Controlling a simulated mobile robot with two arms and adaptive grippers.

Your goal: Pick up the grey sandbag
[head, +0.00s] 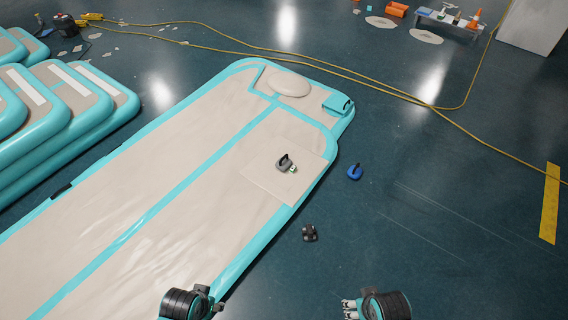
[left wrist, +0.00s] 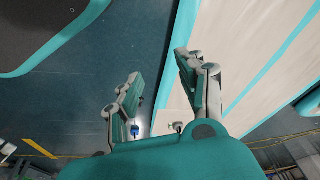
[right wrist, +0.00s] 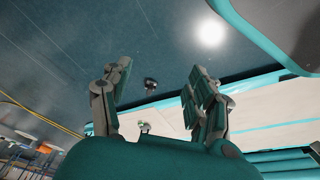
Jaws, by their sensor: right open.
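The grey sandbag (head: 285,162) sits on a square beige patch (head: 262,180) near the right edge of the inflatable track in the head view. A small green-and-white bit shows at its side. It looks small in the left wrist view (left wrist: 178,127) and in the right wrist view (right wrist: 144,127). My left gripper (head: 216,304) is over the track's near right edge; its fingers stand apart and empty in the left wrist view (left wrist: 158,68). My right gripper (head: 348,308) is over the floor at the bottom, open and empty. Both are well short of the sandbag.
A blue bag-like object (head: 355,172) and a dark one (head: 309,233) lie on the floor right of the track (head: 130,215). Stacked inflatable mats (head: 75,110) stand at left. A yellow cable (head: 300,62) crosses behind. The right floor is mostly clear.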

